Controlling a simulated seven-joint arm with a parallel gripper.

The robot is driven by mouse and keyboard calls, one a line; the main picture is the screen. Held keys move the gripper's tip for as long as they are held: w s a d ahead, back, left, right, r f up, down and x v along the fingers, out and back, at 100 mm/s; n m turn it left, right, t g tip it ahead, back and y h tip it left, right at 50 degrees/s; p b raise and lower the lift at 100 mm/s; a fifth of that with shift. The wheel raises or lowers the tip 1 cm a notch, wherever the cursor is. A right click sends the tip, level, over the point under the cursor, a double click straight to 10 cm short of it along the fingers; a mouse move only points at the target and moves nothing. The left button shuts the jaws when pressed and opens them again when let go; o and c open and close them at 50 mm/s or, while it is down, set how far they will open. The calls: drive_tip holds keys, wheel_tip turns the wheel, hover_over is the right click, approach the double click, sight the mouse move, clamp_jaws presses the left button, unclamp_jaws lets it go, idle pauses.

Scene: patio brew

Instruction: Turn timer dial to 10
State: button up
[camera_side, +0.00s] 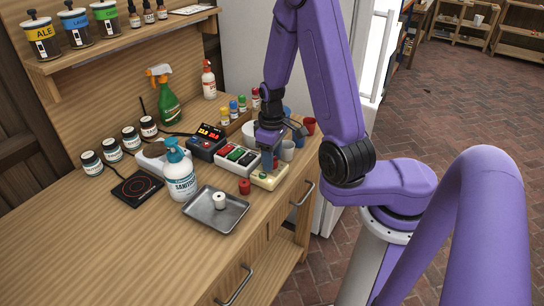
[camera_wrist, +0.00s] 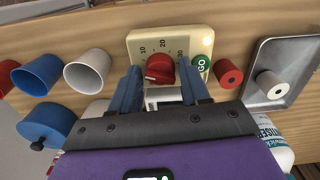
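The timer is a cream box (camera_wrist: 190,37) with a red dial (camera_wrist: 159,69), marks 10, 20 and 30 around it, and a round green GO button (camera_wrist: 201,63). In the side view the timer (camera_side: 264,184) lies near the counter's front edge, partly hidden by my gripper (camera_side: 268,158). In the wrist view my open gripper (camera_wrist: 160,74) has one finger on each side of the dial, with small gaps showing. I cannot tell whether the fingers reach down to the dial's height. The mark the dial points to is unclear.
A red spool (camera_wrist: 229,74) and a metal tray (camera_wrist: 302,55) with a white spool (camera_wrist: 271,85) lie beside the timer. Cups, including a white one (camera_wrist: 87,72), stand on its other side. A sanitizer bottle (camera_side: 180,177) stands behind the tray. The counter's left front is clear.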

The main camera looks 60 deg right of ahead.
drive_tip(key=shift+r, duration=0.1)
wheel_tip(320, 180, up, 17)
idle(0.8)
drive_tip(key=shift+r, duration=0.1)
